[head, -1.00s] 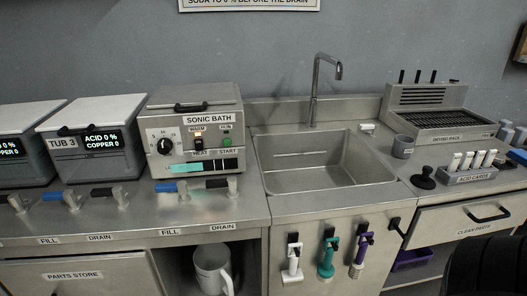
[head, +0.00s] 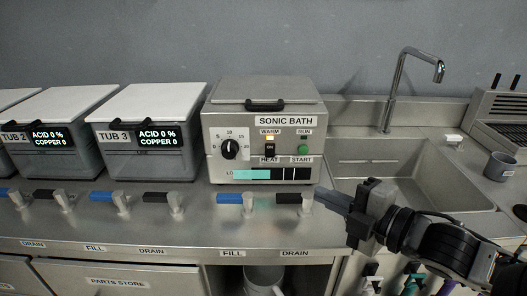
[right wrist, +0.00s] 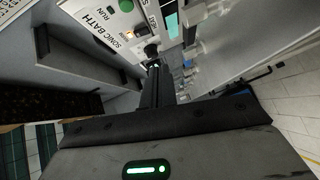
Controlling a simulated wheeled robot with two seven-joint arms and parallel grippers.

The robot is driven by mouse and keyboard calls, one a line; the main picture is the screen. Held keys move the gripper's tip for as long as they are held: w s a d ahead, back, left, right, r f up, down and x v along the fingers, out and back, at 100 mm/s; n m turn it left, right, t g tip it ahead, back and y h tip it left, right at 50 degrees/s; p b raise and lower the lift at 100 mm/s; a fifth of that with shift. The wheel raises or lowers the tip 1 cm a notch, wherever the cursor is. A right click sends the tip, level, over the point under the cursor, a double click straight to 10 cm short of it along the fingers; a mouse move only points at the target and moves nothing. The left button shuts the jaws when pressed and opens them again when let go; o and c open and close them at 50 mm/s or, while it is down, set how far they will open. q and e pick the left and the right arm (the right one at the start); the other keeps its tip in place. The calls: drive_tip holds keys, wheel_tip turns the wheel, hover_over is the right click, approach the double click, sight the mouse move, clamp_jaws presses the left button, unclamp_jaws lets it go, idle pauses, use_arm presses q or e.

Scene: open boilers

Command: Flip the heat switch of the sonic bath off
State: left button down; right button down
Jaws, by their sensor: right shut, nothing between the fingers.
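The sonic bath (head: 262,92) is a grey metal box with a lid, on the counter in the middle of the head view. Its black heat switch (head: 269,150) sits on the front above the HEAT label, under a lit orange WARM lamp (head: 270,138). My right gripper (head: 323,197) is shut and empty, in front of and below the box's right corner, apart from the switch. In the right wrist view, its fingers (right wrist: 156,75) point towards the sonic bath's front panel, with the WARM lamp (right wrist: 130,33) beyond them. My left gripper is out of view.
A dial (head: 229,148) is left of the switch and a green start button (head: 303,149) right of it. Valve levers (head: 236,198) line the counter's front edge. Tub 3 (head: 143,150) stands left; the sink (head: 430,190) and tap (head: 400,85) are right.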

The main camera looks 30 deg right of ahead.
drive_tip(key=w+r+n, duration=0.1)
drive_tip(key=b, duration=0.3)
approach(270, 151)
drive_tip(key=shift+y, duration=0.3)
drive_tip(key=w+a, duration=0.1)
drive_tip(key=a+f, duration=0.1)
drive_tip(key=w+a, duration=0.1)
drive_tip(key=a, duration=0.1)
drive_tip(key=shift+w+f, duration=0.3)
drive_tip(key=shift+f, duration=0.1)
drive_tip(key=w+d, duration=0.2)
drive_tip(key=w, duration=0.1)
drive_tip(key=shift+d+f+p, duration=0.1)
drive_tip(key=shift+f+p, duration=0.3)
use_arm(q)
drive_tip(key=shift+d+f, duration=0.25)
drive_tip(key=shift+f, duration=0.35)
